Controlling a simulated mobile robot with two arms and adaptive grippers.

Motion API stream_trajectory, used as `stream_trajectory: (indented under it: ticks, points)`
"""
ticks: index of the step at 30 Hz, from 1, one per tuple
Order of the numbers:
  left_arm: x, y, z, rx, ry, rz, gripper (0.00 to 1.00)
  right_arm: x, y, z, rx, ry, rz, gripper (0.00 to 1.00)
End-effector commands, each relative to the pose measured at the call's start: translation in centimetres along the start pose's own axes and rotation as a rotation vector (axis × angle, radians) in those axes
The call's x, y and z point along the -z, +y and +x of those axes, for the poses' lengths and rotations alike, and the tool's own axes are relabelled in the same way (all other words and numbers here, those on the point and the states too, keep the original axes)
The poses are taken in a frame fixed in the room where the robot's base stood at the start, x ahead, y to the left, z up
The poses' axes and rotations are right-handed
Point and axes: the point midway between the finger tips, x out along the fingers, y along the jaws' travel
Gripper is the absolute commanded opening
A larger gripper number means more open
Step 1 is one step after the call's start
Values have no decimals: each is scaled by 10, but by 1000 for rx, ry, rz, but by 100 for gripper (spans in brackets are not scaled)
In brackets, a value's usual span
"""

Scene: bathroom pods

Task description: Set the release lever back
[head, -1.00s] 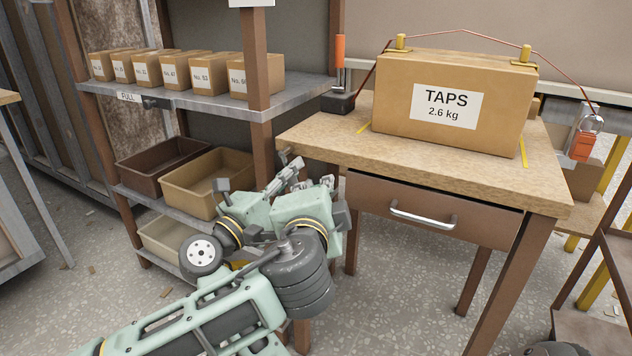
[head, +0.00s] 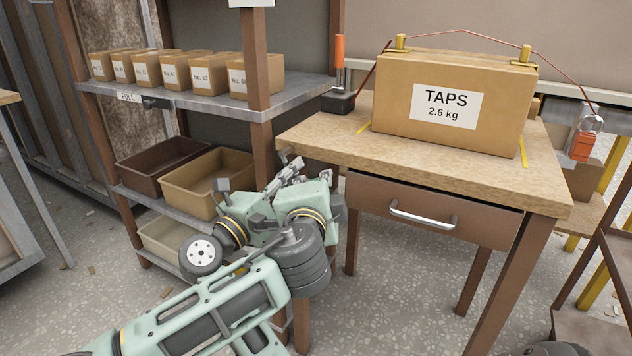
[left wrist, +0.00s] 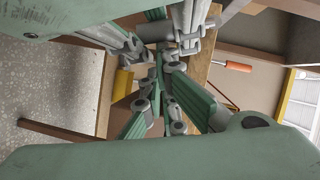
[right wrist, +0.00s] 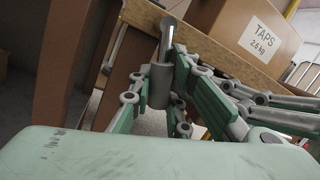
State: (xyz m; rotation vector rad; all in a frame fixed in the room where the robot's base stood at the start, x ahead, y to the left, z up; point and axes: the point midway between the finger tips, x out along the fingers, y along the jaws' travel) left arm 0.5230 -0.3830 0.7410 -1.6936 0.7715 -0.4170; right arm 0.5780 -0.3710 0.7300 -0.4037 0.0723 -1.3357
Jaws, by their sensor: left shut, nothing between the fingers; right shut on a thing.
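An upright orange-handled lever (head: 340,60) stands on a black base at the table's back left corner. Its orange handle also shows in the left wrist view (left wrist: 238,67). My arms crowd the table's front left corner in the head view, where their overlapping fingers are hard to tell apart. My left gripper (left wrist: 165,62) is shut and empty. My right gripper (right wrist: 157,100) is shut around a grey sleeve (right wrist: 160,84) with a shiny metal rod above it, close to the table edge. I cannot tell whether this rod is the release lever.
A TAPS carton (head: 455,110) sits on the wooden table (head: 320,138), with a copper wire (head: 460,31) over it. The drawer (head: 430,212) below is shut. A shelf (head: 215,103) with several small boxes and bins stands close at left. Open floor lies in front.

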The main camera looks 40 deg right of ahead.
Motion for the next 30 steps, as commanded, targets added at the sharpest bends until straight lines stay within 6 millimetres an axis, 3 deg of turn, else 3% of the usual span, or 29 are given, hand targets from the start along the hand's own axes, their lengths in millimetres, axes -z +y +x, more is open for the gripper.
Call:
stream_trajectory:
  ticks: [8, 9, 15, 30]
  points:
    - [-10, 2, 2, 6, -16, 14, 0, 2, 0, -1, 0, 3, -5, 0]
    - [-11, 2, 3, 6, -17, 14, 0, 2, 0, -1, 0, 3, -5, 18]
    - [-12, 2, 3, 6, -19, 14, 0, 2, 0, 0, 2, 2, -4, 35]
    - [-9, 1, 2, 7, -14, 14, 0, 1, 0, -8, 2, 1, -2, 36]
